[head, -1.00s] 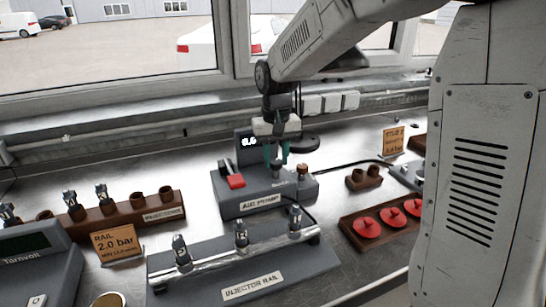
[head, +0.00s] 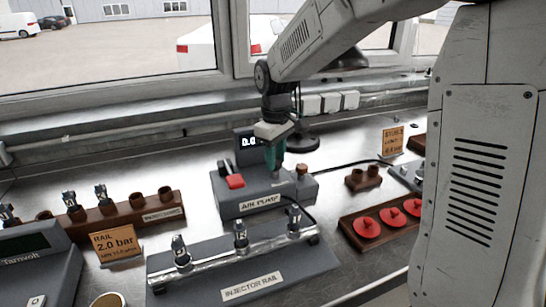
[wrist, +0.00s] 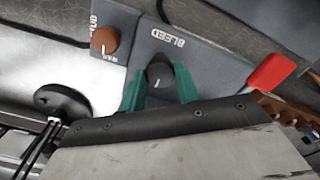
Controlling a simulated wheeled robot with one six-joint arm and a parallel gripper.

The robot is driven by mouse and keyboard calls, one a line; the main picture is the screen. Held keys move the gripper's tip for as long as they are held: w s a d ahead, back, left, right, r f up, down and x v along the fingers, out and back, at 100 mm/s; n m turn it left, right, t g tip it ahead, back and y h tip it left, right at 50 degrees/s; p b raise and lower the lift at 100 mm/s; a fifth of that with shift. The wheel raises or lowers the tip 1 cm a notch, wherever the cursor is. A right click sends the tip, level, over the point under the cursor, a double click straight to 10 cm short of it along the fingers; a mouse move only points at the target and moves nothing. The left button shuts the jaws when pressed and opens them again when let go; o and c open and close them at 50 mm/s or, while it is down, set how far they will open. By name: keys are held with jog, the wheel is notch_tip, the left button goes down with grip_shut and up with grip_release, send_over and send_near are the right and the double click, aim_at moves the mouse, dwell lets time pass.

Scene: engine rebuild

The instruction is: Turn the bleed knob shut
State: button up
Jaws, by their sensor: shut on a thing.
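The air pump (head: 262,207) is a dark grey unit on the metal bench, with a small lit display (head: 248,142) at its back. In the wrist view, the bleed knob (wrist: 159,76) is a round black knob with a pale pointer line, next to an upside-down BLEED label (wrist: 167,38). My gripper (wrist: 159,84) has its green fingers on both sides of the knob, shut on it. In the head view, my gripper (head: 275,170) reaches down to the pump top, seen nearly edge-on, and its fingers hide much of the knob.
A brown knob (wrist: 104,41) and a red lever (wrist: 271,72) flank the bleed knob. The injector rail (head: 250,287) stands in front of the pump. A wooden tray with red discs (head: 345,232) is at right, and a black round-based stand (head: 303,144) is behind.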

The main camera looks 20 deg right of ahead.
jog(key=shift+w+r, duration=0.15)
jog(key=shift+w, duration=0.05)
dwell(0.3)
jog(key=o, duration=1)
jog(key=shift+a, duration=0.1)
jog(key=shift+s, duration=0.1)
notch_tip(320, 180, up, 8)
jog(key=shift+f, duration=0.15)
jog(key=s+d+m, duration=0.1)
jog(key=s+m, duration=0.1)
jog(key=s, duration=0.8)
jog(key=s+f+m+t, duration=0.1)
jog(key=s+m, duration=0.1)
jog(key=s, duration=0.8)
jog(key=s+d+m, duration=0.1)
jog(key=s+m, duration=0.1)
jog(key=s, duration=0.8)
jog(key=shift+s+d+f+m, duration=0.2)
jog(key=shift+d+f+m, duration=0.1)
jog(key=shift+f+m, duration=0.1)
